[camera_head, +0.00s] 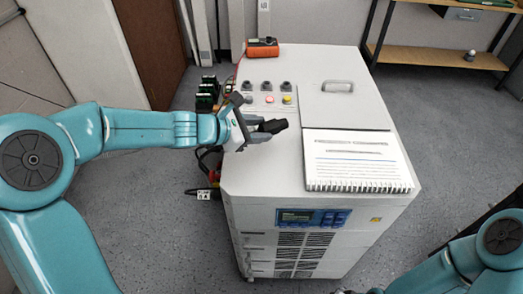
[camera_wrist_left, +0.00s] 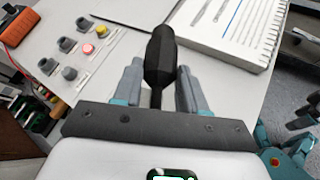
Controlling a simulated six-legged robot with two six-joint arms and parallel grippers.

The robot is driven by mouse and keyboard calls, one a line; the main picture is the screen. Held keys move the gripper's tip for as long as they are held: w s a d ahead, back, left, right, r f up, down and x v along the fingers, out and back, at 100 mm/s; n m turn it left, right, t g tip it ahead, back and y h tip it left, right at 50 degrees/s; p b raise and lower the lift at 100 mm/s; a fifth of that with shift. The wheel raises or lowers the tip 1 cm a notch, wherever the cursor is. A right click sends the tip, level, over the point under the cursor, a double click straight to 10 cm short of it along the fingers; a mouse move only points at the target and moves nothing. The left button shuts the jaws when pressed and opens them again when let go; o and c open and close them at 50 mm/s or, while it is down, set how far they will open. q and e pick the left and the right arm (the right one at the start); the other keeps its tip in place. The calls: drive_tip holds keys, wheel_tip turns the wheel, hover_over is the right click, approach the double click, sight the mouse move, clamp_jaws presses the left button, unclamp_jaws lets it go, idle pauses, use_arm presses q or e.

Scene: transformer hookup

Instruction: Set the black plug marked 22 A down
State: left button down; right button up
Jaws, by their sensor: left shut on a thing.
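The black plug (camera_head: 272,126) is in my left gripper (camera_head: 256,128), over the left part of the white cabinet's top (camera_head: 265,165). In the left wrist view the plug (camera_wrist_left: 160,55) stands out between the two grey fingers of my left gripper (camera_wrist_left: 160,85), which are shut on its narrow lower part. No 22 A marking can be read on it. I cannot tell whether the plug touches the cabinet top. My right arm (camera_head: 475,262) enters at the lower right; only a dark sliver of its gripper end may show at the bottom edge.
A spiral notebook (camera_head: 358,160) lies on the cabinet's right front. Grey sockets and red and yellow buttons (camera_head: 287,99) line the back left, near an orange meter (camera_head: 262,47). A tagged cable end (camera_head: 203,195) hangs left of the cabinet. The top's front left is clear.

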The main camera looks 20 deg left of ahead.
sight(259, 155)
use_arm(q)
drive_tip(key=shift+s+f, duration=0.1)
drive_tip(key=shift+f, duration=0.55)
drive_tip(key=f+b, duration=0.1)
drive_tip(key=f, duration=0.2)
drive_tip(key=shift+w+f+b, duration=0.2)
drive_tip(key=shift+f+b, duration=0.15)
drive_tip(key=shift+b, duration=0.05)
drive_tip(key=shift+f, duration=0.45)
